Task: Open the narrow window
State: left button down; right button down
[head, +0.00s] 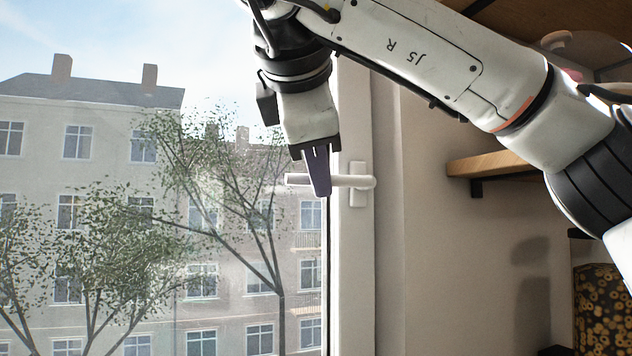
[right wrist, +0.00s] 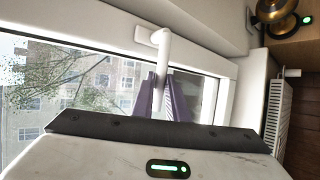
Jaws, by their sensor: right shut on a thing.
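The narrow window has a white frame (head: 350,267) along the right of its glass in the head view. Its white handle (head: 355,182) lies level, with the grip pointing left from its base plate on the frame. My right gripper (head: 319,182) reaches down from above and is shut on the handle's grip. In the right wrist view the handle (right wrist: 162,48) runs in between the two purple fingers (right wrist: 162,95). I cannot tell from these views whether the sash stands off its frame. My left gripper is in neither view.
A wooden shelf (head: 490,163) is on the wall right of the window. A dark patterned object (head: 598,305) stands at the lower right. The right wrist view shows a white radiator (right wrist: 277,112) and a brass object (right wrist: 280,14) at the right. Buildings and trees show through the glass.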

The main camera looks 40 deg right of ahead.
jog(key=shift+s+a+b, duration=0.3)
jog(key=shift+s+b, duration=0.05)
jog(key=shift+s, duration=0.3)
jog(key=shift+s+a+b, duration=0.25)
jog(key=shift+s+b, duration=0.1)
jog(key=shift+s, duration=0.25)
